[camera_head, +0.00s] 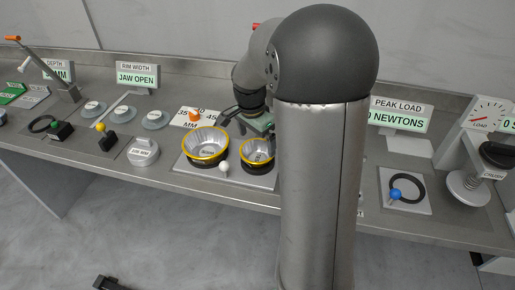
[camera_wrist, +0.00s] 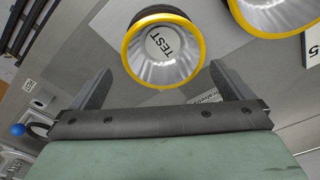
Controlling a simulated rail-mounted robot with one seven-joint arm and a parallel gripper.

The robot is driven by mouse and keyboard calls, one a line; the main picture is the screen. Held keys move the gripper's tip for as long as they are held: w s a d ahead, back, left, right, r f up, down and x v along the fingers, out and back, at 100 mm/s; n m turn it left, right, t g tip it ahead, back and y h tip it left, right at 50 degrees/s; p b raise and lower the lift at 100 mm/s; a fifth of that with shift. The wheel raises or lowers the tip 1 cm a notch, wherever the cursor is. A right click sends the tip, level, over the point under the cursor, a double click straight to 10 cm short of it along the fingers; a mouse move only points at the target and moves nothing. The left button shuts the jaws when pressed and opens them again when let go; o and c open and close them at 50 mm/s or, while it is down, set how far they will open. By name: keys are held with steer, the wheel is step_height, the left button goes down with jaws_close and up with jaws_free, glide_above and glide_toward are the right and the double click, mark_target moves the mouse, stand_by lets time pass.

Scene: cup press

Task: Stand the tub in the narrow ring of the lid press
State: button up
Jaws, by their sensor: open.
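Two round silver-lined vessels with yellow rims and dark outsides stand on a metal plate: a wide one (camera_head: 206,146) and a narrow one (camera_head: 257,154). I cannot tell for sure which thing is the tub or the narrow ring. In the wrist view the narrow vessel (camera_wrist: 164,52) has "TEST" on its inner floor; part of the wide vessel (camera_wrist: 270,14) shows at upper right. My gripper (camera_wrist: 162,84) is open and empty, its fingers low on either side of the narrow vessel's near rim. In the head view my arm partly hides the gripper, which is behind the narrow vessel.
A white knob (camera_head: 224,167) stands at the plate's front. A 35/45 MM sign (camera_head: 196,117) is behind. A blue-knobbed plate with a dark ring (camera_head: 406,188) and a gauge press (camera_head: 468,185) are to the right.

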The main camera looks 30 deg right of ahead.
step_height(320, 180, up, 6)
steer(key=s+a+f+n, duration=0.2)
steer(key=s+a+n, duration=0.5)
steer(key=s, duration=0.4)
steer(key=s+a+f+n+y, duration=0.1)
steer(key=s+a+f+n, duration=0.1)
steer(key=s+a+n, duration=0.5)
steer(key=s+n, duration=0.1)
steer(key=s, duration=0.2)
steer(key=shift+s+f, duration=0.2)
steer(key=shift+s, duration=0.15)
